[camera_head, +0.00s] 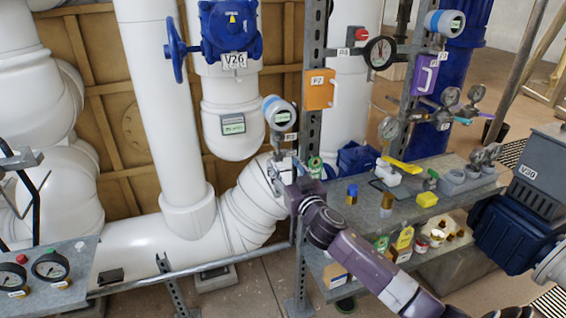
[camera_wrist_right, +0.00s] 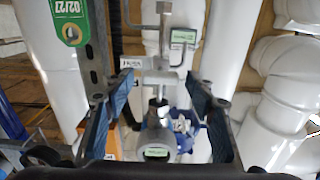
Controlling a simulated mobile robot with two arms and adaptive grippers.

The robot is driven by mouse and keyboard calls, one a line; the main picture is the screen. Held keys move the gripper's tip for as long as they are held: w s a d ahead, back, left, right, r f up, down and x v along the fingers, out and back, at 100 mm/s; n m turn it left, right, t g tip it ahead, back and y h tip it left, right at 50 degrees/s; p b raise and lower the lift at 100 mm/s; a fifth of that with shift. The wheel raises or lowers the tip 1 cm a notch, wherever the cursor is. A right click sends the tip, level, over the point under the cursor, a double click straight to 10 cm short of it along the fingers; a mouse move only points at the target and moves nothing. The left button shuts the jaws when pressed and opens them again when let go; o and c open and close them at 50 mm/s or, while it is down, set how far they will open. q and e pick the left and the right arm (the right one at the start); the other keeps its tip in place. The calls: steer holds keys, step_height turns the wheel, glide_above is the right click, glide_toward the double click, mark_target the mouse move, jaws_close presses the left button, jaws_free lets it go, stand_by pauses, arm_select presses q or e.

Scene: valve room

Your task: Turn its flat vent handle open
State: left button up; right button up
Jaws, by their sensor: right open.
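A pressure transmitter (camera_head: 279,113) with a round blue-rimmed head and a digital display stands beside the steel post. Below it is a small metal valve manifold (camera_wrist_right: 160,78) with thin bent rods. My right gripper (camera_head: 281,166) is at this manifold, in front of the white pipe. In the right wrist view the open gripper (camera_wrist_right: 159,86) has one finger on each side of the manifold's lower stem, with gaps showing. The transmitter display (camera_wrist_right: 157,152) shows low in that view. I cannot tell which small part is the flat vent handle.
A steel post (camera_head: 312,130) with an orange box (camera_head: 319,90) stands just right of the gripper. A grey shelf (camera_head: 345,215) holds small valves and fittings. A horizontal rail (camera_head: 225,262) runs in front of the pipes. In the wrist view, a green tag (camera_wrist_right: 70,22) hangs upper left.

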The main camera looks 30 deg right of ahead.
steer(key=shift+w+d, duration=0.1)
steer(key=shift+w, duration=0.55)
arm_select(q)
steer(key=shift+s+d+r, duration=0.1)
steer(key=shift+s+d, duration=0.25)
steer(key=shift+s, duration=0.1)
arm_select(e)
steer(key=shift+w, duration=0.15)
steer(key=shift+c, duration=0.2)
steer(key=c, duration=1.1)
steer(key=shift+c, duration=0.2)
